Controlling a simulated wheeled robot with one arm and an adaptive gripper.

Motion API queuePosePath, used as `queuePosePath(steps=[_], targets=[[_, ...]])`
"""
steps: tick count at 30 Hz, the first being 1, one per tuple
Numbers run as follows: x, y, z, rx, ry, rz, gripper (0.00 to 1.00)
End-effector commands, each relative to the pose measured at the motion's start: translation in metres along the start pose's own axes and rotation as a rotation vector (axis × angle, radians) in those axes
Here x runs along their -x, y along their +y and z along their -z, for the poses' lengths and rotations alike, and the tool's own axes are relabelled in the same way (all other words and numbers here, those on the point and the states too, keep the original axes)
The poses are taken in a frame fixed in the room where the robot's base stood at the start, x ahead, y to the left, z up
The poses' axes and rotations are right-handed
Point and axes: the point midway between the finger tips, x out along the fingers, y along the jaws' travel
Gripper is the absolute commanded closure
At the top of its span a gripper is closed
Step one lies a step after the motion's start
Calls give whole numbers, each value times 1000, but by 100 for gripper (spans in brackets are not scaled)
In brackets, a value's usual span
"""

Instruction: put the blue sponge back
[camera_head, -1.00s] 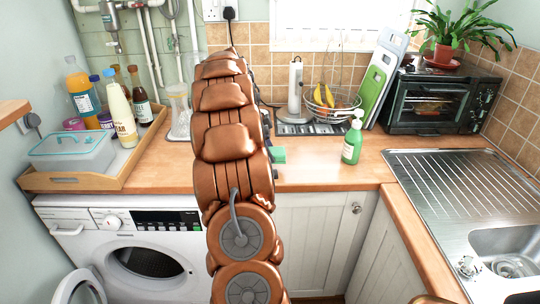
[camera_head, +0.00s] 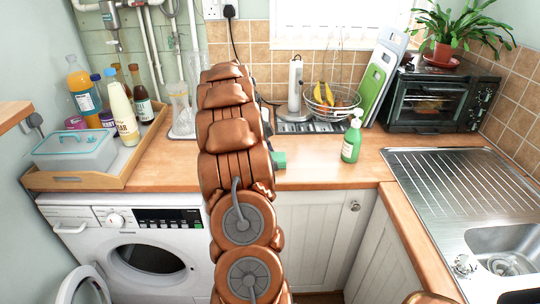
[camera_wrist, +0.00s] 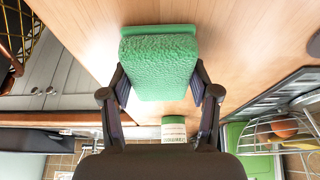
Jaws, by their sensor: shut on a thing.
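My gripper (camera_wrist: 160,88) is shut on a green sponge (camera_wrist: 158,65), with one finger on each side of it in the wrist view. The sponge looks green, not blue, and no blue sponge shows. A flat green edge shows behind its far end; I cannot tell whether it is part of the sponge. In the head view a small green part of the sponge (camera_head: 279,160) sticks out to the right of my arm, over the wooden counter. My gripper itself is hidden behind the arm there. I cannot tell whether the sponge touches the counter.
A green soap bottle (camera_head: 352,138) stands right of the sponge. A wire fruit basket (camera_head: 333,104), cutting boards (camera_head: 382,78) and a toaster oven (camera_head: 440,100) stand behind. The sink (camera_head: 500,245) is at right. A wooden tray (camera_head: 75,180) with bottles is at left. The counter's front middle is clear.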

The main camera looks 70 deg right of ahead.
Motion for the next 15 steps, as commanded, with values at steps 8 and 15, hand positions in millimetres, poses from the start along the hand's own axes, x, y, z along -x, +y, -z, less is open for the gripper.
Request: queuePosePath(steps=[8, 15], targets=[[-3, 0, -2, 1, 1, 1, 83], [-2, 0, -1, 1, 1, 1, 17]])
